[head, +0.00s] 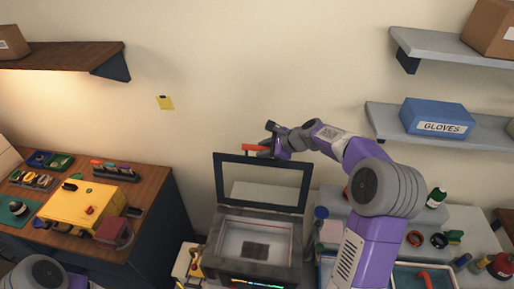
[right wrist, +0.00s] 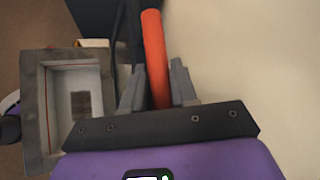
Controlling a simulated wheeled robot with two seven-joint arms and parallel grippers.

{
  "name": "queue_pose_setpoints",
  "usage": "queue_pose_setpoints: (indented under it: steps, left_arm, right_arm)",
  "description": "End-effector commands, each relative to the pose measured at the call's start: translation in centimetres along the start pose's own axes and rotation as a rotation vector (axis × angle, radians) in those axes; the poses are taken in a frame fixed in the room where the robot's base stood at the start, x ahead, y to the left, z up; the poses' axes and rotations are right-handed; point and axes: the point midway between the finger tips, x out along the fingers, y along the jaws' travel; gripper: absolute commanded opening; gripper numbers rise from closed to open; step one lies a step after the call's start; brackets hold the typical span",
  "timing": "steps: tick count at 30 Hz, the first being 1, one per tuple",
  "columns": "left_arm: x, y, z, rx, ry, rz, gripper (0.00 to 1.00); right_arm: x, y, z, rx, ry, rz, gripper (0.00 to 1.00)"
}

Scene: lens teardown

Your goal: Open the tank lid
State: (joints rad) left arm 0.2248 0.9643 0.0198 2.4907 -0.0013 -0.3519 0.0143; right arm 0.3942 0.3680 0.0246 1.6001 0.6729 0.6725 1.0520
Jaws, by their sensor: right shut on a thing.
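The tank (head: 254,245) is a grey box with a pale inside and a dark rectangular piece (head: 255,250) in it; it also shows at the left of the right wrist view (right wrist: 40,110). Its lid (head: 304,187), a dark frame with a clear pane, stands upright at the tank's back edge. A red-orange handle (head: 255,148) is at the lid's top edge. My right gripper (head: 268,149) is shut on the handle, which lies between the fingers in the right wrist view (right wrist: 154,60). My left gripper is out of view; only part of my left arm shows at the bottom left.
A wooden bench with a yellow box (head: 82,204) stands at the left. A white table with bottles and a tray with a red-handled item (head: 425,280) is at the right. Shelves, one with a blue gloves box (head: 437,118), hang at the upper right. The wall is close behind the lid.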

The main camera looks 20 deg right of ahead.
Motion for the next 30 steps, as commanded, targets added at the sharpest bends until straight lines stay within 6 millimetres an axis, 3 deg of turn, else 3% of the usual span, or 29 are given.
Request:
queue_pose_setpoints:
  steps: [12,13,16,25,30]
  left_arm:
    - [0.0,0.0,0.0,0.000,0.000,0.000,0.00]
    - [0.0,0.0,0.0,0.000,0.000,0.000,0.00]
    - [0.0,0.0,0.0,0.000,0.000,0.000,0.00]
    - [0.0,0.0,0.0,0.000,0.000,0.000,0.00]
    - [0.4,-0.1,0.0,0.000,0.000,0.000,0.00]
  right_arm:
    - [0.3,0.6,-0.4,0.012,0.000,0.023,0.00]
    - [0.3,0.6,-0.4,0.012,0.000,0.023,0.32]
    - [0.3,0.6,-0.4,0.012,0.000,0.024,0.48]
    - [0.1,0.7,-0.6,0.010,0.003,0.024,0.48]
    - [-2.3,0.4,-0.7,0.010,0.005,0.015,0.48]
